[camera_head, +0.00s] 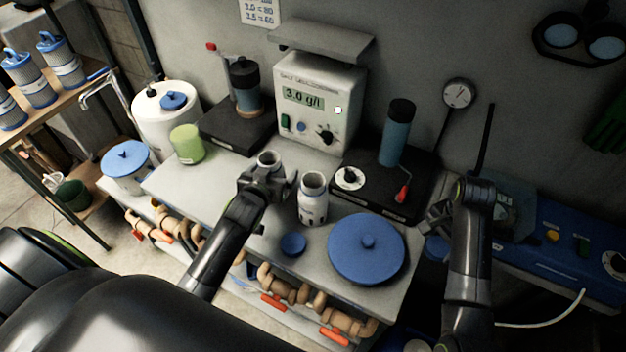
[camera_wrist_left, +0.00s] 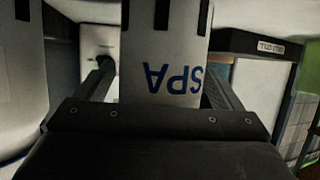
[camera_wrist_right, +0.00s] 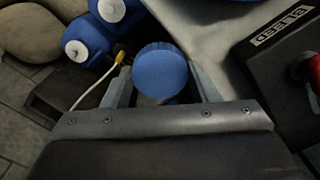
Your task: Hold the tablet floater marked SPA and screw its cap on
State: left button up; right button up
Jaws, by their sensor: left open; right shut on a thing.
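The tablet floater marked SPA (camera_wrist_left: 168,75), white with blue letters upside down in the left wrist view, stands upright on the counter, its open mouth (camera_head: 268,158) showing in the head view. My left gripper (camera_head: 269,182) is around it, a finger on each side, open. A similar open white floater (camera_head: 313,196) stands just to the right. My right gripper (camera_head: 437,232) is shut on a round blue cap (camera_wrist_right: 160,72), held past the counter's right end; the cap also shows in the head view (camera_head: 437,248). Another small blue cap (camera_head: 292,244) lies near the counter's front.
A large blue lid (camera_head: 366,250) covers the counter's front right. A tester reading 3.0 g/l (camera_head: 318,105) and black stands (camera_head: 385,185) are behind. A green jar (camera_head: 187,144) stands left. Pipes with red handles (camera_head: 275,302) run below the front edge.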

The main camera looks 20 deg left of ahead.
pick_arm(q)
jog(key=shift+s+r, duration=0.1)
jog(key=c, duration=1.3)
jog(key=shift+o, duration=0.2)
notch_tip(320, 180, up, 10)
jog(key=b, duration=0.1)
pick_arm(e)
jog(key=shift+f, duration=0.5)
pick_arm(q)
jog(key=o, duration=0.5)
jog(key=c, duration=0.7)
